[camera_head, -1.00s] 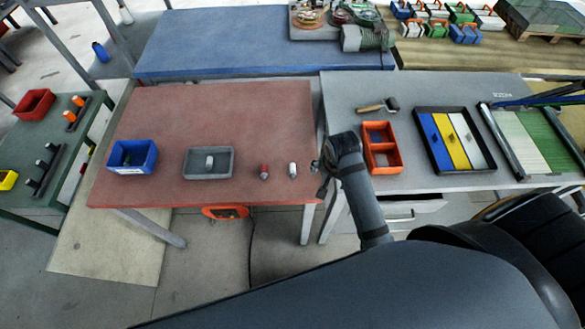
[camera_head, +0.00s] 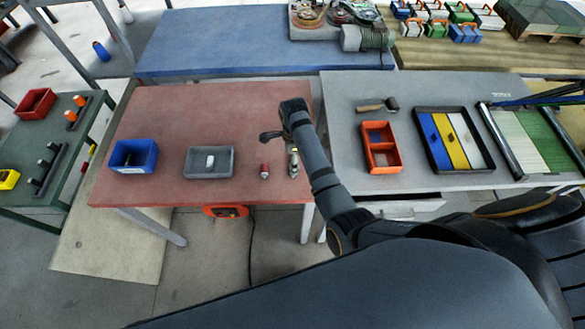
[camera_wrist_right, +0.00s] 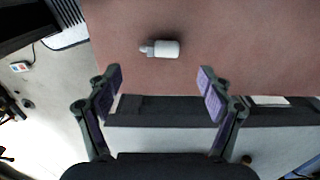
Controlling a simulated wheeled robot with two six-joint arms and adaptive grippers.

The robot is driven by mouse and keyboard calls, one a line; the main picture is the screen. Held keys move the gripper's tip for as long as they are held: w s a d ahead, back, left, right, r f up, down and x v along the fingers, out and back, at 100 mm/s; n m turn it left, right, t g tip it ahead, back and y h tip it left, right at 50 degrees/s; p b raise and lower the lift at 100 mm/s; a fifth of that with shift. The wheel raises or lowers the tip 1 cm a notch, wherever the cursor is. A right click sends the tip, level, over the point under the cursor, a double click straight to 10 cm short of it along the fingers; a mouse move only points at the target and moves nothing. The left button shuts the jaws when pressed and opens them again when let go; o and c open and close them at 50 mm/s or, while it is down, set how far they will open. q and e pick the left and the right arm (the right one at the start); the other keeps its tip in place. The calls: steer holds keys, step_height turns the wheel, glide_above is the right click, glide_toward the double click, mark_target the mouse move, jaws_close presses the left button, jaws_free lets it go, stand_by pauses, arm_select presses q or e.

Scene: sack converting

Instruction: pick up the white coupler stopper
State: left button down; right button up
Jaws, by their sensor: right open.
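The white coupler stopper (camera_wrist_right: 167,48) lies on the red table (camera_head: 220,104) near its front right corner. In the right wrist view it lies on its side, with a narrow grey tip pointing left. My right gripper (camera_wrist_right: 158,80) is open and empty, and the stopper shows beyond the fingertips, between their lines and apart from both. My left gripper is not in view.
A red stopper (camera_head: 264,171) stands just left of my right gripper. Further left are a grey tray (camera_head: 190,174) with a pale piece inside and a blue bin (camera_head: 120,164). An orange two-part box (camera_head: 369,166) is on the grey table at right. The back of the red table is clear.

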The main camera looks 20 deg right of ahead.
steer(key=shift+a+f+p, duration=0.2)
steer(key=shift+f+p, duration=0.4)
steer(key=shift+f, duration=2.2)
steer(key=c, duration=1.2)
